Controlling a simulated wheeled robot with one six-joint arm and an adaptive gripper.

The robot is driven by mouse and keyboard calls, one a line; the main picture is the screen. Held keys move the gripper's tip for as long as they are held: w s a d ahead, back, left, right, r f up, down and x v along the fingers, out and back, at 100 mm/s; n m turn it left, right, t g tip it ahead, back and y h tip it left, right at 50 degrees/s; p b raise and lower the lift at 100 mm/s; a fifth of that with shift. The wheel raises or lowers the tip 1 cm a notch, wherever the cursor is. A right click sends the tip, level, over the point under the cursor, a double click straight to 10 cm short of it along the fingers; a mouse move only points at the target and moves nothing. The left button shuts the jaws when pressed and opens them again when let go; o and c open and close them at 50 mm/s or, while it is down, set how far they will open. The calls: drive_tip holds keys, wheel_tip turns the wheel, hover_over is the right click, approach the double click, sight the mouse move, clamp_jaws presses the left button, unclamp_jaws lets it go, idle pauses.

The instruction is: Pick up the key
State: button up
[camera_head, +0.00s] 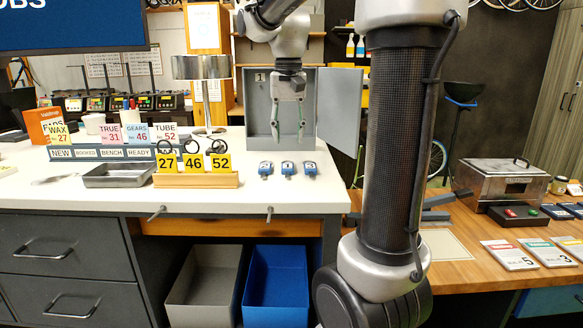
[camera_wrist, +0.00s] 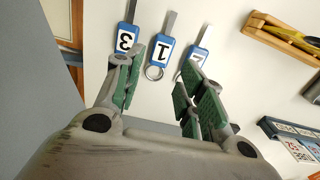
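Three keys with blue numbered tags lie in a row on the white counter. In the head view they are the left key (camera_head: 265,168), the middle key (camera_head: 288,168) and the right key (camera_head: 310,168). In the wrist view the tags read 3 (camera_wrist: 127,38) and 1 (camera_wrist: 162,50); the third tag (camera_wrist: 196,62) is partly hidden by a finger. The key tagged 1 has a metal ring and shows between my fingertips. My gripper (camera_head: 289,120) is open and empty, pointing down above and behind the keys; it also shows in the wrist view (camera_wrist: 168,75).
An open grey cabinet (camera_head: 262,105) marked 1 stands behind my gripper, its door (camera_head: 340,110) swung right. A wooden holder (camera_head: 195,180) with yellow number cards 27, 46 and 52 is left of the keys. A metal tray (camera_head: 113,175) lies farther left. The counter around the keys is clear.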

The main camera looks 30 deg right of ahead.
sight(287, 165)
drive_tip(key=shift+w+d+f, duration=0.1)
drive_tip(key=shift+w+f, duration=0.1)
drive_tip(key=shift+f, duration=0.1)
wheel_tip(287, 165, down, 7)
drive_tip(key=shift+f, duration=0.1)
drive_tip(key=c, duration=0.7)
